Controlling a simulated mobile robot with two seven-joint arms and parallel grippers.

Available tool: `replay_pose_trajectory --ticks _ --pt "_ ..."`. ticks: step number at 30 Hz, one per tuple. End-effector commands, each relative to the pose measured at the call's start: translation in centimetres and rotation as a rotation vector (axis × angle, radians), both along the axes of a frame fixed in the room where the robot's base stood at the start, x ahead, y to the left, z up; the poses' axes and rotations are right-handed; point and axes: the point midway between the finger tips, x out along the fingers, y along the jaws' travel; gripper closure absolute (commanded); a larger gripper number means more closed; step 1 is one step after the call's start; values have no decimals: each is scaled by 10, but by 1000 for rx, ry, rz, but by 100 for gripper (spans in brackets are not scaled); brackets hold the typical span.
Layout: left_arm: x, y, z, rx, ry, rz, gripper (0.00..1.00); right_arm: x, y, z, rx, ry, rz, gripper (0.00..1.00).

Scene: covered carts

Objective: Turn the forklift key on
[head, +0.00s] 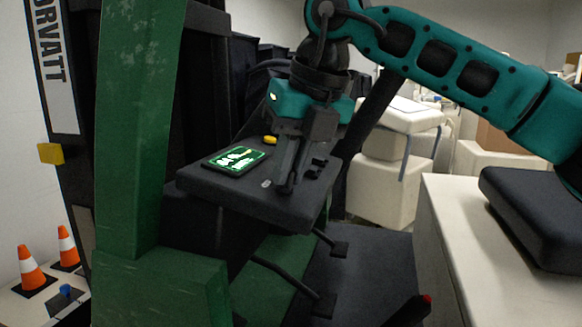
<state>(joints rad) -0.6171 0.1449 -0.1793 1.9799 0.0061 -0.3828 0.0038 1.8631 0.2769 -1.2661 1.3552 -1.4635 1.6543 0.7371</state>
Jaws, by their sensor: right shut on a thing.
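The forklift's dark dashboard (232,191) stands in the middle of the head view, with a lit green display (234,160) on its left part. My right gripper (284,186) points down onto the right part of the dashboard. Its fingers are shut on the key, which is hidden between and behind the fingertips. I cannot tell the key's angle. A small light mark (265,184) shows on the dashboard just left of the fingertips. My left gripper is not in view.
A green forklift post (139,120) rises left of the dashboard. Pedals (323,305) sit below it. A black seat (540,215) on a pale base is at the right. Orange cones (31,267) stand at the lower left. White crates and a chair fill the back right.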

Motion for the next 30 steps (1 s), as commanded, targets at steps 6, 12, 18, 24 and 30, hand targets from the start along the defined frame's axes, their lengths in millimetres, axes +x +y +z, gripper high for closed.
replay_pose_trajectory --ticks 6,12,18,24,30 --pt "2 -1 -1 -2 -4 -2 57 0 1 1 10 21 -127 100" --pt "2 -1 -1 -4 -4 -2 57 0 1 2 15 34 -194 100" --pt "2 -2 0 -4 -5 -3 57 0 1 2 17 39 -220 100" --pt "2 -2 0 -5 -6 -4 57 0 1 1 16 41 -222 100" --pt "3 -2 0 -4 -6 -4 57 0 1 0 15 44 -222 89"
